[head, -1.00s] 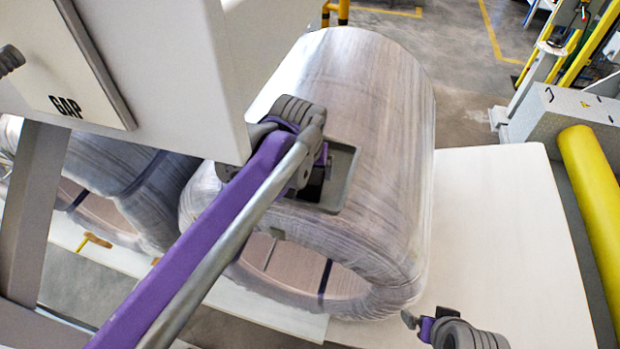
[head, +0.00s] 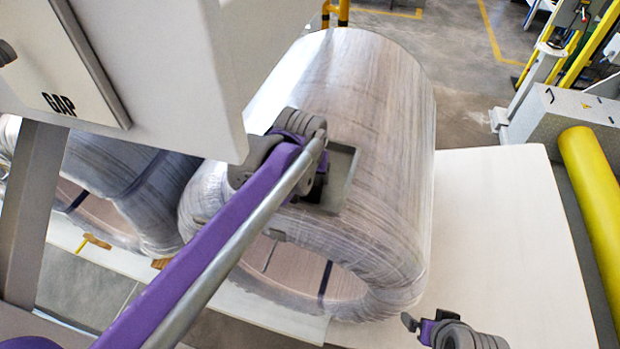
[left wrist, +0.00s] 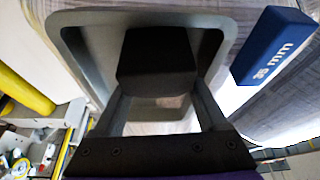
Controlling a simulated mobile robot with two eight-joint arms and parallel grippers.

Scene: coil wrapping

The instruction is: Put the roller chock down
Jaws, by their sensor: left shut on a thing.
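My left gripper (head: 318,185) is over the upper front of the wrapped coil (head: 385,130). In the left wrist view its two grey fingers are on either side of a dark block (left wrist: 158,62), which I take to be the roller chock. A grey rimmed tray (left wrist: 75,50) surrounds the block; it also shows on the coil in the head view (head: 345,178). The gripper hides much of the block, and I cannot tell whether it touches the tray floor. My right gripper (head: 418,325) is low at the bottom right, away from the coil; its opening is unclear.
A blue block marked 35 mm (left wrist: 272,45) is beside the tray. A second wrapped coil (head: 120,185) is at the left. A white panel marked GAP (head: 60,70) blocks the upper left. A bare pale surface (head: 500,220) and yellow roller (head: 592,185) are at the right.

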